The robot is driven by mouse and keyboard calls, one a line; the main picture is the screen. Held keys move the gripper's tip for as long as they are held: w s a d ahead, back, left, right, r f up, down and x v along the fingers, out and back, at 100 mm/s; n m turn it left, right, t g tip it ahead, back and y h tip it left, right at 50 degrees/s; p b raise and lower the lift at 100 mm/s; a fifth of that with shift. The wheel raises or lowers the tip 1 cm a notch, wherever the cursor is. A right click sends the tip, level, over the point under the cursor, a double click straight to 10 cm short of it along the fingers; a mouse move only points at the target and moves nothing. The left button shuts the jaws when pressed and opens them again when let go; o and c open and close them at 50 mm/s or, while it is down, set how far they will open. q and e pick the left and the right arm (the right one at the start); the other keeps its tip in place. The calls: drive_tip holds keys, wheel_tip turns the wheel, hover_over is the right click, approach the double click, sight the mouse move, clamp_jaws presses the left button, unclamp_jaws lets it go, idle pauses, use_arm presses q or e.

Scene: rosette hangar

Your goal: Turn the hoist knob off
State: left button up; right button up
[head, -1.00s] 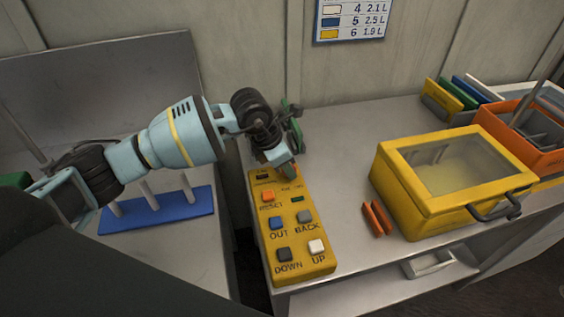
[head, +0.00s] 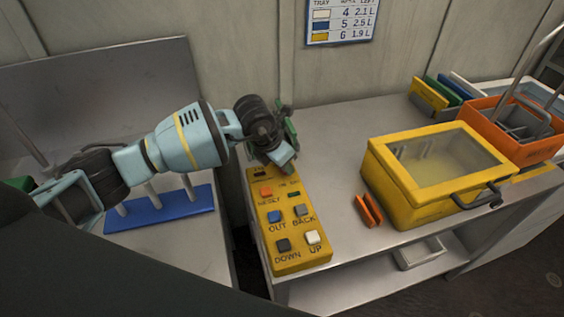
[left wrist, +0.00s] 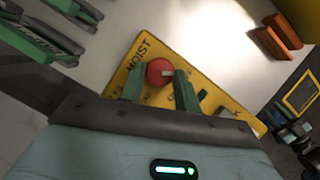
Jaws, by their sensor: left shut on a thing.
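The yellow hoist control box (head: 288,240) lies on the metal bench, with orange, blue, grey, dark and white buttons and a small green light. My left gripper (head: 284,165) is over the far end of the box. In the left wrist view the round red knob (left wrist: 159,71) with a pale mark sits near the word HOIST. The green fingers of my left gripper (left wrist: 160,85) stand on either side of the knob and are shut on it. In the head view the gripper hides the knob. My right gripper is not in view.
A yellow lidded case (head: 405,200) with a clear window stands right of the box, two orange pieces (head: 369,210) beside it. An orange crate (head: 515,150) is further right. A blue peg base (head: 160,210) is on the left bench. A gap separates the benches.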

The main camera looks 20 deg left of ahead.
use_arm(q)
drive_tip(key=o, duration=1)
drive_tip(key=shift+r, duration=0.1)
drive_tip(key=v, duration=0.7)
drive_tip(key=shift+s+a+r, duration=0.1)
drive_tip(key=shift+r, duration=0.3)
drive_tip(key=shift+f, duration=0.1)
